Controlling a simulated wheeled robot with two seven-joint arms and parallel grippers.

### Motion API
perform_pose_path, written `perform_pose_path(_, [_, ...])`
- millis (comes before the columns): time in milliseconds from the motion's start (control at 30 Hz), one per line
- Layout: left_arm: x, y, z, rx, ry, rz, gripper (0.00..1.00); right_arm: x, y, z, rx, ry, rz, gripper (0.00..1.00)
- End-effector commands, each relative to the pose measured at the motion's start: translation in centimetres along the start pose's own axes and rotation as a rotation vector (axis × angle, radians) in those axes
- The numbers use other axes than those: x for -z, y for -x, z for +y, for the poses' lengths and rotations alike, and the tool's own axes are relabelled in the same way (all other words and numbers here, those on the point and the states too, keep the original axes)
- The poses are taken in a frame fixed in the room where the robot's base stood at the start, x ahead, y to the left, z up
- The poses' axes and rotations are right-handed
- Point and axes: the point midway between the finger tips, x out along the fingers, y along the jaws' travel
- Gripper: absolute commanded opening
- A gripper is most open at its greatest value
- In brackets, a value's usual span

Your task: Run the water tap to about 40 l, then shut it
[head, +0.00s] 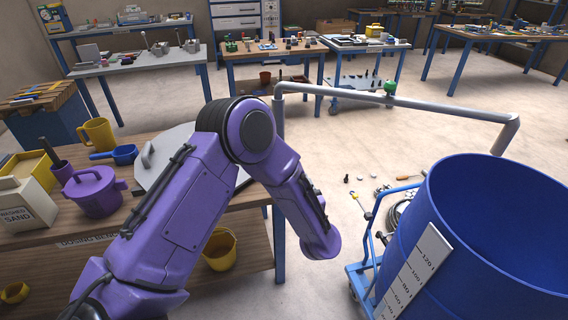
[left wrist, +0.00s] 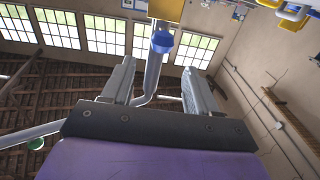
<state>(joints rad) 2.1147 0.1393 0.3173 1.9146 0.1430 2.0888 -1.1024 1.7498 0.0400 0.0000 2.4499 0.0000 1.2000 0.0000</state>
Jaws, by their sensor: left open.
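The grey water pipe (head: 430,104) rises from the floor and runs right, with a green tap handle (head: 390,88) on it. Its downturned end (head: 505,136) shows just beyond the blue drum's rim. The blue drum (head: 470,190) carries a white litre scale (head: 415,272) marked up to 120 l. No water can be made out. My left gripper (left wrist: 159,68) is open in the left wrist view, with a grey pipe visible beyond its fingers. A green round part (left wrist: 36,143) shows there at lower left. In the head view my left arm hides its gripper. My right gripper is not in view.
The dosing bench (head: 65,260) at left holds a purple pot (head: 95,192), a yellow jug (head: 100,134), and a blue scoop (head: 122,154). A blue trolley (head: 362,280) stands by the drum. Small tools lie on the floor. Workbenches (head: 265,58) line the back.

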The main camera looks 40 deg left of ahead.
Motion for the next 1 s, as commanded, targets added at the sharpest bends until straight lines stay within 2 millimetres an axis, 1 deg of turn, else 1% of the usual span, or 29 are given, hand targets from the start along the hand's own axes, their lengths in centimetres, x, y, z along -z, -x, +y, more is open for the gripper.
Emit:
perform_pose_path(33, [0.3,-1.0,-0.1,0.004,0.000,-0.001,0.59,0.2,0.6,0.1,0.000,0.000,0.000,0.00])
perform_pose_path(200, [0.3,-5.0,-0.2,0.004,0.000,-0.001,0.59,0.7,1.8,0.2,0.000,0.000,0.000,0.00])
perform_pose_path(300, [0.2,-7.0,-0.3,0.004,0.000,-0.001,0.59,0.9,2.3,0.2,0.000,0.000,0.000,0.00])
perform_pose_path(400, [0.1,-8.3,-0.2,0.001,0.001,-0.002,0.59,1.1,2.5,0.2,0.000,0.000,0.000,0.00])
perform_pose_path(533, [0.0,-9.2,-0.1,-0.001,-0.001,-0.001,0.59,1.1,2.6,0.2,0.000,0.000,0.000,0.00])
perform_pose_path(767, [-0.1,-9.2,-0.1,-0.002,-0.001,-0.001,0.59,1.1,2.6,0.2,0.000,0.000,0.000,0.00])
perform_pose_path(800, [-0.1,-9.2,-0.1,-0.002,-0.001,-0.001,0.46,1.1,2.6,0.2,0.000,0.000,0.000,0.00])
perform_pose_path(867, [-0.1,-9.2,-0.1,-0.002,-0.001,-0.001,0.26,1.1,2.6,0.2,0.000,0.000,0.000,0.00])
perform_pose_path(900, [-0.1,-9.2,-0.1,-0.002,-0.001,-0.001,0.13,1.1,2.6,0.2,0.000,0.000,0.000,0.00])
perform_pose_path(933, [-0.1,-9.2,-0.1,-0.002,-0.001,-0.001,0.04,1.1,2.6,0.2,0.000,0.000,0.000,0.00])
perform_pose_path(967, [-0.1,-9.2,-0.1,-0.002,-0.001,-0.001,0.00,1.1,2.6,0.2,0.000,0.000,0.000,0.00])
perform_pose_path(1000, [-0.1,-9.2,-0.1,-0.002,-0.001,-0.001,0.00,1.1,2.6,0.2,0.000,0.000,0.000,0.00])
